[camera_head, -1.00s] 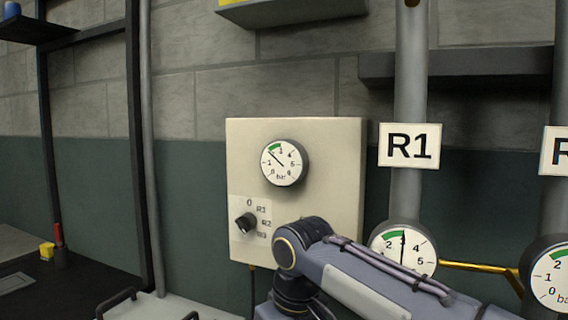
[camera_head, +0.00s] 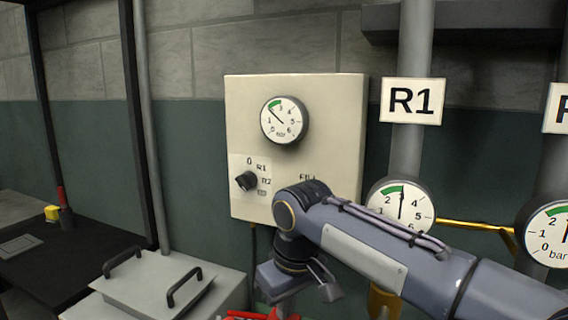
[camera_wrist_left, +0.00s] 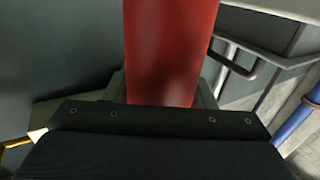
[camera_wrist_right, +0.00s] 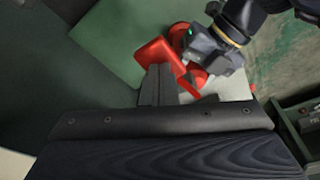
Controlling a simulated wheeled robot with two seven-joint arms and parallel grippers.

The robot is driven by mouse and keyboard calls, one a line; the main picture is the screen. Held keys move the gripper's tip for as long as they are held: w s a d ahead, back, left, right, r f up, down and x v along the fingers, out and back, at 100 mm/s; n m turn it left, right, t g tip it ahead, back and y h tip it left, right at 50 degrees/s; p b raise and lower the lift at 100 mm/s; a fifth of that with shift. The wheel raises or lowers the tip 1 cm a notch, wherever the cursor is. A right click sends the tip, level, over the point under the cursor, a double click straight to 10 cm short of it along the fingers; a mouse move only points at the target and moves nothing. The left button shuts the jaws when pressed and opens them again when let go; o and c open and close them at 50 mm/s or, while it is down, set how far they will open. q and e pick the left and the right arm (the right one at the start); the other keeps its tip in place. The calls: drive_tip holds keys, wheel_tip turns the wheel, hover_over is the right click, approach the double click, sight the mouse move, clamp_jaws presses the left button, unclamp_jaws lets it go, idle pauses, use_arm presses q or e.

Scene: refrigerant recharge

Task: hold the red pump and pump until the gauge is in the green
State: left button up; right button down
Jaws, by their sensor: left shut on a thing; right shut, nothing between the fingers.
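The panel gauge (camera_head: 284,121) has its needle pointing up-left, close to the lower end of its green band. The R1 gauge (camera_head: 401,207) has its needle nearly straight up, near the right end of its green band. Red pump parts (camera_head: 255,315) show at the bottom edge of the head view. My left gripper (camera_wrist_left: 162,100) is shut on the pump's red cylinder (camera_wrist_left: 168,50). In the right wrist view, my right gripper (camera_wrist_right: 158,85) is shut and empty, its fingertips close to or against the red pump (camera_wrist_right: 160,52); contact is unclear.
A beige panel (camera_head: 340,110) carries the panel gauge and a black selector knob (camera_head: 246,181). A grey case with handles (camera_head: 150,280) stands at lower left. A yellow pipe (camera_head: 475,225) joins the gauges at right. My arm hides part of the panel's lower right.

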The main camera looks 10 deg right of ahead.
drive_tip(key=shift+f, duration=1.6)
drive_tip(key=shift+a+r, duration=0.15)
drive_tip(key=shift+r, duration=4.2)
use_arm(q)
drive_tip(key=o, duration=1.6)
